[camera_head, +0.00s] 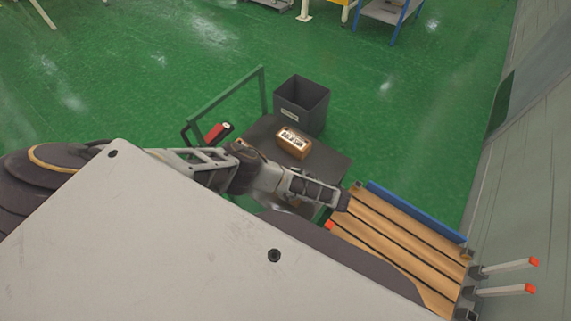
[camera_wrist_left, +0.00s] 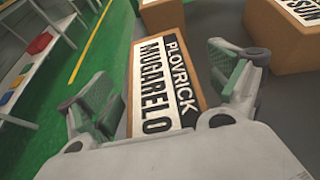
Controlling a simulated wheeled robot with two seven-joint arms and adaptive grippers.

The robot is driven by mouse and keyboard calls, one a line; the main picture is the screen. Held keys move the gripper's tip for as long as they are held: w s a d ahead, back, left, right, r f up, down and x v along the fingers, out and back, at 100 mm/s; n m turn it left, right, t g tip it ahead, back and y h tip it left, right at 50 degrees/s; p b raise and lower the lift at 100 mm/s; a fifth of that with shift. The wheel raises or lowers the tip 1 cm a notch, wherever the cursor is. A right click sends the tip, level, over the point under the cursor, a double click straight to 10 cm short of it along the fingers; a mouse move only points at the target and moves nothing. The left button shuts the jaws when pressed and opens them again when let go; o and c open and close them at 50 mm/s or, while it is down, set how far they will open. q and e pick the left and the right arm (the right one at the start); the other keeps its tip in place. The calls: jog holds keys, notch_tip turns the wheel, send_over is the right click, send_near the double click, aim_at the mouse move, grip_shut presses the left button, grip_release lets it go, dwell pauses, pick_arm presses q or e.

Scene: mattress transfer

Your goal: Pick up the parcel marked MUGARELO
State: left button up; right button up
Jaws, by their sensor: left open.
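The parcel marked MUGARELO (camera_wrist_left: 164,85) is a brown box with a white and black label that also reads PLOVRICK. In the left wrist view it lies between the two spread fingers of my left gripper (camera_wrist_left: 163,88), with a visible gap on the left finger's side. The gripper is open and holds nothing. In the head view my left gripper (camera_head: 325,192) is over the near right part of the dark cart (camera_head: 333,163). A labelled brown parcel (camera_head: 293,142) shows on the cart; its print is too small to read. My right gripper is not in view.
Two other brown parcels show in the left wrist view, one beyond (camera_wrist_left: 165,14) and one at the upper right (camera_wrist_left: 285,35). A dark bin (camera_head: 302,103) stands behind the cart. A slatted wooden rack (camera_head: 405,237) is at the right. Green floor lies open beyond.

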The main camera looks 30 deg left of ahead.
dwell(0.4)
pick_arm(q)
jog(key=shift+s+f, duration=0.1)
jog(key=shift+s, duration=0.1)
jog(key=c, duration=1.9)
